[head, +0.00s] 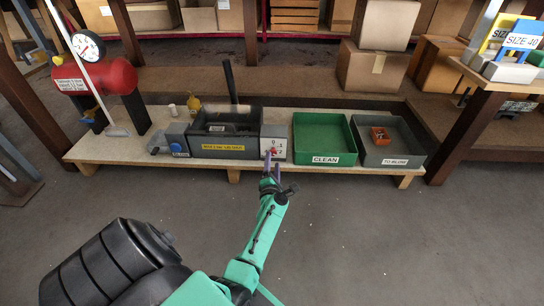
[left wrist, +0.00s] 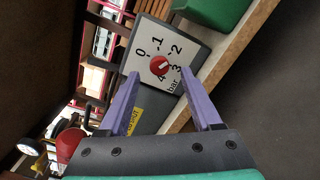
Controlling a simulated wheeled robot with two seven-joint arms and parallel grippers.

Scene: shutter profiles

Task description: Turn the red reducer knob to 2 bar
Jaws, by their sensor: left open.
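The red reducer knob (left wrist: 159,65) sits on a white dial plate (left wrist: 147,43) marked 0 to 4 bar. The knob has a short white mark; I cannot tell surely which number it points at. In the head view the knob (head: 273,150) shows small on the plate's front, partly behind my gripper. My left gripper (head: 272,168) is open in front of the plate. In the left wrist view its two purple fingers (left wrist: 160,82) stand apart on either side of the knob, with no visible contact. My right gripper is not in view.
A dark open box (head: 224,131) stands left of the dial and a green CLEAN tray (head: 324,160) right of it. A grey tray (head: 412,150) holds a small orange item. A red tank with a gauge (head: 88,46) stands far left. The floor in front is clear.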

